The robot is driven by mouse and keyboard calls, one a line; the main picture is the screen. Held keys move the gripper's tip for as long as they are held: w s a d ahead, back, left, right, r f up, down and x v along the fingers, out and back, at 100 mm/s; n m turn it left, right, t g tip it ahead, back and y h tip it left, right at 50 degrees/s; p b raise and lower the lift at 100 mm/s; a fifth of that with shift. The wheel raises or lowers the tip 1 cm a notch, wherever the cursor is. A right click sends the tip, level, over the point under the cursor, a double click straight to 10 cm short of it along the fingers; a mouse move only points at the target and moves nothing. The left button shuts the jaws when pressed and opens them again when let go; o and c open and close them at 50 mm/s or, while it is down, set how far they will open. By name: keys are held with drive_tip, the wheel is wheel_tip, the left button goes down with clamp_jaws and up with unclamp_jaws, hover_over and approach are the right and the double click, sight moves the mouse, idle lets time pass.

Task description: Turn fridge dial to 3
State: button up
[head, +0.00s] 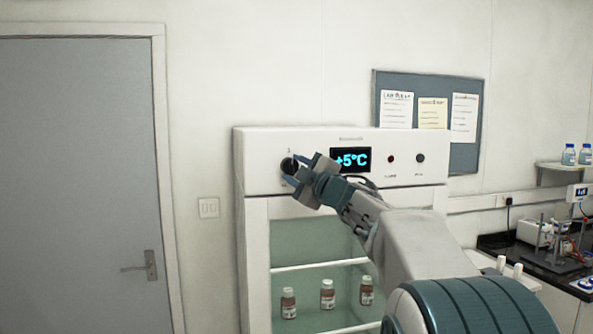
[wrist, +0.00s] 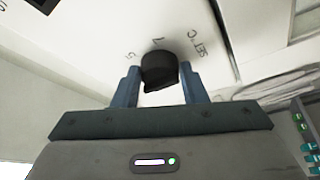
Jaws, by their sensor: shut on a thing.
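The white fridge (head: 257,183) has a top panel with a black dial (head: 288,165) at its left. The dial also shows in the wrist view (wrist: 159,70), between my two blue fingers. My gripper (head: 290,168) is shut on the dial, one finger on each side. The display (head: 351,160) reads +5°C, partly covered by my wrist in the head view.
A red light (head: 391,159) and a second dark knob (head: 420,158) sit on the right of the panel. Bottles (head: 327,294) stand on a shelf behind the fridge's glass. A grey door (head: 80,190) is at left, and a bench (head: 545,262) with lab equipment at right.

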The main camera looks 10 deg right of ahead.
drive_tip(key=o, duration=1)
drive_tip(key=shift+c, duration=0.2)
drive_tip(key=b+v, duration=0.4)
drive_tip(key=v, duration=0.9)
drive_tip(key=shift+s, duration=0.35)
drive_tip(key=shift+d, duration=0.15)
